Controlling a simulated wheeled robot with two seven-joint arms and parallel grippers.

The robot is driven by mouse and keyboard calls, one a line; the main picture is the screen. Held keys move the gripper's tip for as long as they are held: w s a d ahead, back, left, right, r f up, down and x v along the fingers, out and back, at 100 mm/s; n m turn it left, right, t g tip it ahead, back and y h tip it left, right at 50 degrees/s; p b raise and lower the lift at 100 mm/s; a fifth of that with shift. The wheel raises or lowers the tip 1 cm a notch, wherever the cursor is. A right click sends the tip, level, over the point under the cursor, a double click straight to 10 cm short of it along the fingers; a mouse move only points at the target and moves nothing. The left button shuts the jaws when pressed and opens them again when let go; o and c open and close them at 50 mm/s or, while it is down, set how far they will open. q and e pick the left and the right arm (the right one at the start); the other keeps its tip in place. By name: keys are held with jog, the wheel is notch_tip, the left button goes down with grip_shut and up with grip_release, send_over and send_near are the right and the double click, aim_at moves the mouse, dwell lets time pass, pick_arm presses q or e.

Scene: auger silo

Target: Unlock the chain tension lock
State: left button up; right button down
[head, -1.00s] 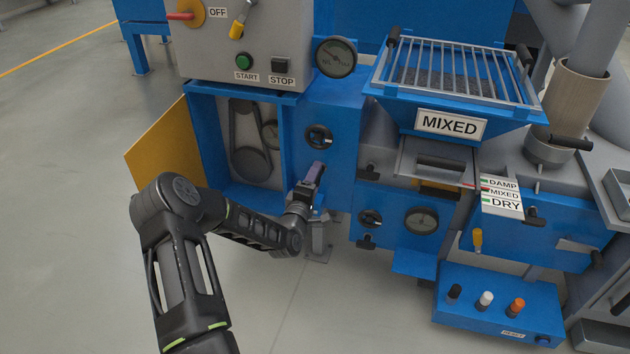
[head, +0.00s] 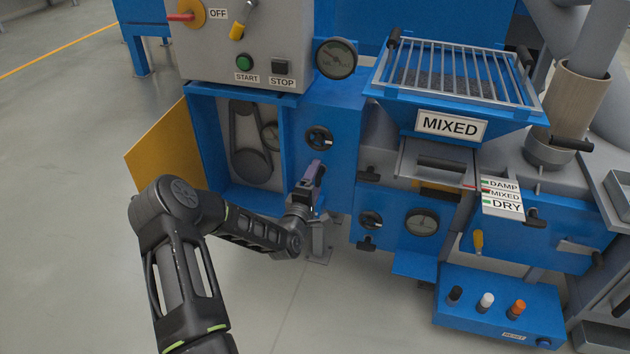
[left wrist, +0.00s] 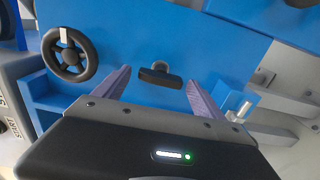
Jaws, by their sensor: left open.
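A small black T-shaped handle (left wrist: 160,76), which looks like the tension lock, stands out from the blue panel in the left wrist view. It lies between and beyond the purple fingers of my left gripper (left wrist: 158,90), which is open and appears to have nothing in its grip. In the head view the left gripper (head: 314,172) is in front of the blue panel and hides the handle. A black handwheel (head: 319,138) is just above the gripper; it also shows in the left wrist view (left wrist: 68,55). My right gripper is not in view.
The chain compartment with its chain loop (head: 250,140) is left of the gripper, its yellow door (head: 160,147) swung open. The control box (head: 240,50) hangs above. Open floor lies in front.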

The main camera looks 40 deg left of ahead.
pick_arm(q)
jog(key=shift+s, duration=0.1)
jog(key=p+v, duration=0.2)
jog(key=v, duration=0.5)
jog(key=shift+s+d, duration=0.15)
jog(key=shift+s, duration=0.15)
dwell(0.4)
